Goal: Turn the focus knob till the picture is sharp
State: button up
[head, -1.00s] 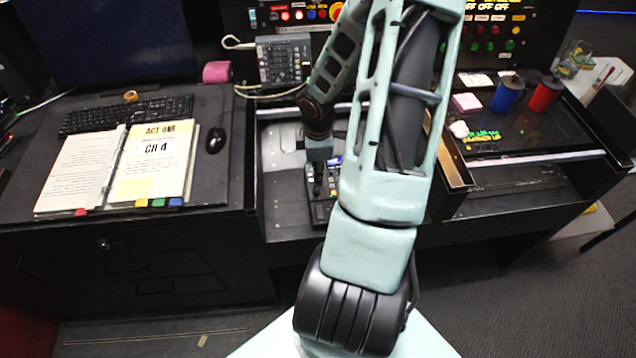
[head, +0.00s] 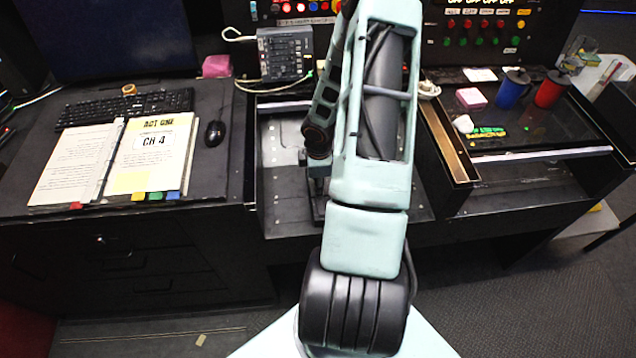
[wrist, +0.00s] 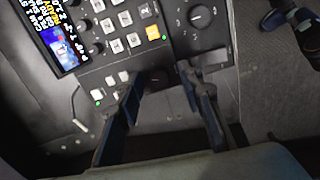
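In the wrist view a dark control box has a lit screen (wrist: 58,35) with slanted white and yellow text, cut off by the picture's edge. Beside the screen are small black knobs and rows of pale buttons. A round dial (wrist: 199,17) with numbers around it is on the panel to the right of the buttons. I cannot tell which knob is the focus knob. My gripper (wrist: 160,78) is open, its two dark fingers apart with nothing between them, near the box's lower edge and below the dial. In the head view my arm hides the box and gripper.
An open binder (head: 150,155), a keyboard (head: 125,110) and a mouse (head: 215,133) lie on the left desk. A grey button unit (head: 285,55) stands behind the recess. Blue (head: 510,92) and red (head: 551,90) cups stand on the right. A raised divider (head: 447,145) borders the recess.

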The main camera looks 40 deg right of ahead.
grip_shut()
jog(key=shift+f+m+b, duration=0.1)
jog(key=shift+m+b, duration=0.35)
jog(key=shift+m, duration=0.35)
jog(key=m, duration=0.3)
jog(key=shift+b, duration=0.4)
grip_release()
notch_tip(320, 180, up, 12)
jog(key=s, duration=0.1)
jog(key=shift+s+a, duration=0.15)
jog(key=shift+a, duration=0.3)
